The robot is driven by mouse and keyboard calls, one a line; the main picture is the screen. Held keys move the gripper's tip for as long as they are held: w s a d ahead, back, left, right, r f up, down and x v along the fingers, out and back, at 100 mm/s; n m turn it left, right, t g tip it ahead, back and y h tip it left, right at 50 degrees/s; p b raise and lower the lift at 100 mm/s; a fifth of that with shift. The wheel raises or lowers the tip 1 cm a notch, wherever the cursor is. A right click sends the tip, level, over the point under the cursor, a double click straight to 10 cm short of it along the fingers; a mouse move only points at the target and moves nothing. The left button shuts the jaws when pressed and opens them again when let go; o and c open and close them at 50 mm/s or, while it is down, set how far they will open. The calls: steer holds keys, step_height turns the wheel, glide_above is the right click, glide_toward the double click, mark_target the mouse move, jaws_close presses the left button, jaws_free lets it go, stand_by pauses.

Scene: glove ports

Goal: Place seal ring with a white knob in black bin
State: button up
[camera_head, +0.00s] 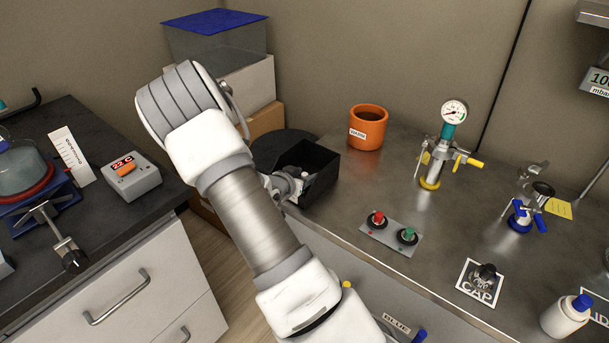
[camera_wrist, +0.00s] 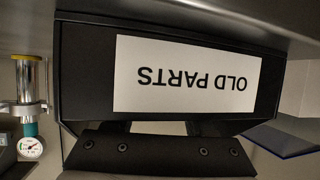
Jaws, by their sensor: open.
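The black bin (camera_head: 322,167) stands on the steel bench at its left end, beside the orange pot. In the wrist view the bin (camera_wrist: 85,80) fills the middle, close and upside down, with a white label reading OLD PARTS. My gripper (camera_head: 294,182) is at the bin's near left side, partly hidden by my own arm. The wrist view shows its dark end (camera_wrist: 165,129) just by the bin's labelled wall. The gripper is open, and I see nothing held in it. I cannot make out a seal ring with a white knob; the inside of the bin is mostly hidden.
An orange pot (camera_head: 367,128) stands right of the bin. A gauge fitting with a yellow ring (camera_head: 436,160), a blue-ringed fitting (camera_head: 522,215), a panel with red and green knobs (camera_head: 390,237) and a CAP plate (camera_head: 480,285) stand farther right. Bare steel lies between them.

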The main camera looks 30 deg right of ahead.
steer(key=p+v, duration=0.2)
steer(key=v, duration=0.9)
steer(key=shift+a+r+p, duration=0.15)
steer(key=shift+r+p, duration=0.05)
steer(key=shift+p, duration=0.15)
steer(key=w+a+r+n+t+y, duration=0.2)
steer(key=a+r+n+y, duration=0.1)
steer(key=a+r+y, duration=0.65)
steer(key=s+a+r+n+y, duration=0.3)
steer(key=s+a+r, duration=0.25)
steer(key=a, duration=0.25)
steer(key=s+r+n+g, duration=0.1)
steer(key=s+r+n, duration=0.2)
steer(key=s, duration=0.7)
steer(key=s+d+r+n+g+h, duration=0.1)
steer(key=s+r+n, duration=0.2)
steer(key=s, duration=0.6)
steer(key=shift+s+d+r+g, duration=0.3)
steer(key=shift+s+r+g, duration=0.1)
steer(key=shift+r, duration=0.55)
steer(key=shift+h, duration=0.25)
